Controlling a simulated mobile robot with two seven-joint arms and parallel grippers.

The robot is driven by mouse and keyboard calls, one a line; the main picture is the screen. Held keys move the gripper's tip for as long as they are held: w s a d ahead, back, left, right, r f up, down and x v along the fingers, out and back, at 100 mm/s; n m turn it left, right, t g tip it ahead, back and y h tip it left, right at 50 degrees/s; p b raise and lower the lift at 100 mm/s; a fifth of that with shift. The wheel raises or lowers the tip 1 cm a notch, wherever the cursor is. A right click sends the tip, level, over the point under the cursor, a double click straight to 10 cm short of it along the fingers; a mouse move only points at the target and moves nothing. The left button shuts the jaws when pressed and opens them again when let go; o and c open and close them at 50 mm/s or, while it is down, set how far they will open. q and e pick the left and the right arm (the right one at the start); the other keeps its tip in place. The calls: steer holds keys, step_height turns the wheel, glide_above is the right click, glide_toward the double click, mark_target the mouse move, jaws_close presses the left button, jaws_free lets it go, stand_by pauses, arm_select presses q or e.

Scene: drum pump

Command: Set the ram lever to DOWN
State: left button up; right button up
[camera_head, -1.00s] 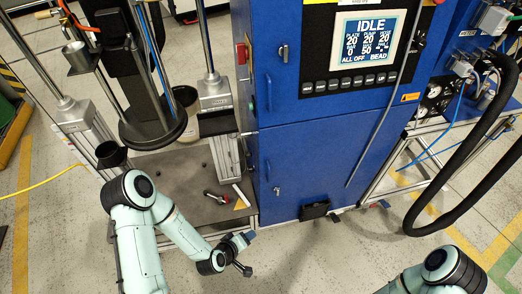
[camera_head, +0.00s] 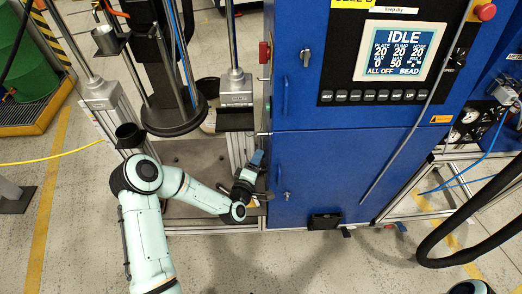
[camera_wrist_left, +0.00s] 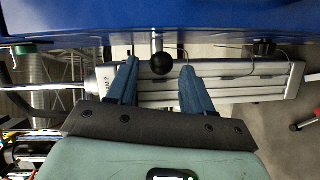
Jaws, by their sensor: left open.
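A black ball knob (camera_wrist_left: 162,63) on a short metal stem shows in the left wrist view, below the blue cabinet's edge. It looks like the ram lever's knob; no label on it is readable. My left gripper (camera_wrist_left: 159,70) is open, with one blue finger on each side of the knob in the picture. I see no clear contact, and cannot tell whether the knob is at fingertip depth. In the head view my left gripper (camera_head: 256,160) is at the lower left side of the blue cabinet, and I cannot make out the knob there. My right gripper is out of view.
The blue cabinet (camera_head: 325,165) with its IDLE screen (camera_head: 396,51) stands right of my gripper. The press frame's metal post (camera_head: 235,88) and round black platen (camera_head: 173,118) are to its left. Hoses (camera_head: 470,225) hang at the right. The front floor is clear.

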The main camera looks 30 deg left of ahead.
arm_select(q)
steer(key=shift+w+a+f, duration=0.1)
steer(key=shift+w+a, duration=0.1)
steer(key=shift+w, duration=0.95)
steer(key=shift+w+a+f, duration=0.1)
steer(key=shift+w+a, duration=0.05)
steer(key=shift+w, duration=1)
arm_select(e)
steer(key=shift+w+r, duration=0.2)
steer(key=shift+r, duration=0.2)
